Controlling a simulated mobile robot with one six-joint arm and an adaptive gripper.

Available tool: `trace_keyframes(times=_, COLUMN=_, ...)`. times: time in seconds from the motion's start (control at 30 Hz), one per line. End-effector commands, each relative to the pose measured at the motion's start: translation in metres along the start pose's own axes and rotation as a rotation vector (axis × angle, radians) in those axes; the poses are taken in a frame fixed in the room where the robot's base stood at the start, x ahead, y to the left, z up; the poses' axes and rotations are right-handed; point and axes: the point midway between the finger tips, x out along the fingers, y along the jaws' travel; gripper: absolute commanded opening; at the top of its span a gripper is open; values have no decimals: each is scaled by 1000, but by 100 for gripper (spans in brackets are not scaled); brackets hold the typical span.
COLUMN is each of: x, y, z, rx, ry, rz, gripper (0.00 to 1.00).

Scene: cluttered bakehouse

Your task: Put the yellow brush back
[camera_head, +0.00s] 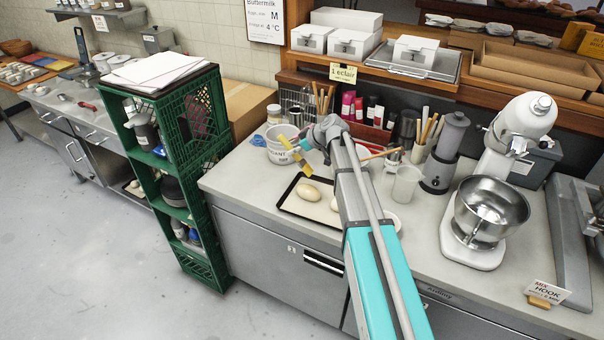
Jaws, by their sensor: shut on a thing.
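The yellow brush (304,167) is in my gripper (295,151), held at a slant above the counter. Yellow shows on both sides of the fingers, at the upper left and the lower right. My gripper is shut on it, at the end of my arm, which reaches in from the bottom of the view. A white tub (281,155) with dark lettering stands just behind and left of the gripper. The brush overlaps the tub in the picture; I cannot tell whether they touch. The wrist hides part of the counter behind.
A baking tray (290,204) with pale dough pieces lies below the gripper. Jars of utensils (421,150), a grinder (446,150) and a stand mixer (495,190) stand to the right. A green crate stack (172,185) is left of the counter. The floor at left is clear.

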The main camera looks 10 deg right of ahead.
Motion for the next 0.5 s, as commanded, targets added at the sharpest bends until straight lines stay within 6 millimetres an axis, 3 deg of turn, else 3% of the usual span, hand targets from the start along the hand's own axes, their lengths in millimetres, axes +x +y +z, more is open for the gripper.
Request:
trace_keyframes(times=0.27, x=-21, y=-49, z=39, rx=-12, ry=-150, rz=-18, gripper=0)
trace_keyframes(times=0.5, x=-61, y=-117, z=101, rx=-14, ry=-409, rz=-28, gripper=0)
